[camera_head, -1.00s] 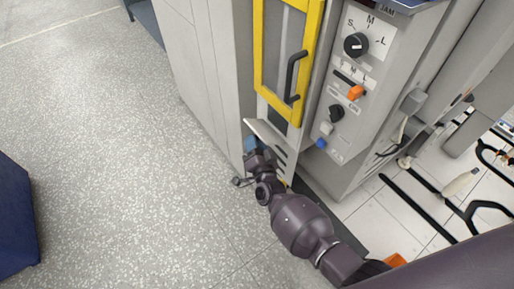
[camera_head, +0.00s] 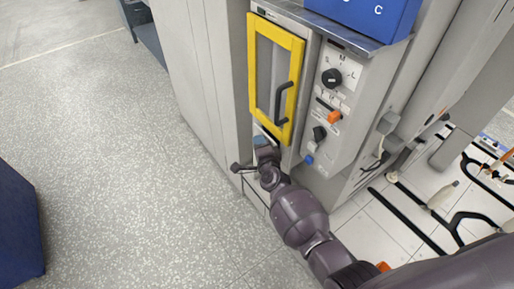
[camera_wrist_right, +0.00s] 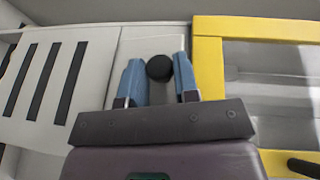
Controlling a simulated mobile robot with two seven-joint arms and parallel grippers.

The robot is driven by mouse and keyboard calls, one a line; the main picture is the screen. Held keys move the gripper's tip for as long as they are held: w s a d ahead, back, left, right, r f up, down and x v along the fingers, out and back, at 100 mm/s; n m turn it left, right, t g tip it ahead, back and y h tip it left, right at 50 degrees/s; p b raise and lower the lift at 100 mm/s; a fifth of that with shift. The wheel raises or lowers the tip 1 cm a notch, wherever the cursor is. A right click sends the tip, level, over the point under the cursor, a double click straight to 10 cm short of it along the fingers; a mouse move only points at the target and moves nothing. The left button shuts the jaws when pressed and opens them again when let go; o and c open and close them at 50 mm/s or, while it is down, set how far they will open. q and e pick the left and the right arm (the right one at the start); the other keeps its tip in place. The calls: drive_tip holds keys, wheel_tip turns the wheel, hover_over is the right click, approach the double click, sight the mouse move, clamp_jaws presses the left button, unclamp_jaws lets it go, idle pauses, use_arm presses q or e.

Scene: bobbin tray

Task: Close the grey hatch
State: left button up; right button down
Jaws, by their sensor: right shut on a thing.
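The grey hatch, a pale panel (camera_wrist_right: 150,40) with a round black knob (camera_wrist_right: 159,68), shows in the right wrist view beside the yellow-framed door. It looks about level with the slotted grey panel next to it, but I cannot tell whether it is fully flush. My right gripper (camera_wrist_right: 159,84) has its blue fingers on both sides of the knob and is shut on it. In the head view, my right gripper (camera_head: 262,143) is at the machine front just below the yellow door and covers most of the hatch. My left gripper is not in view.
The yellow-framed door (camera_head: 275,75) with its black handle is right above my right gripper. A control panel (camera_head: 330,105) with knobs and coloured switches stands to its right. A blue bin (camera_head: 370,15) sits on top. Open speckled floor (camera_head: 130,170) lies to the left.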

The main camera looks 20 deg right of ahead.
drive_tip(key=shift+w+d+r, duration=0.25)
drive_tip(key=shift+d+r, duration=0.15)
drive_tip(key=shift+d, duration=0.25)
drive_tip(key=shift+w+r, duration=0.1)
drive_tip(key=c, duration=0.9)
unclamp_jaws()
drive_tip(key=shift+s, duration=0.25)
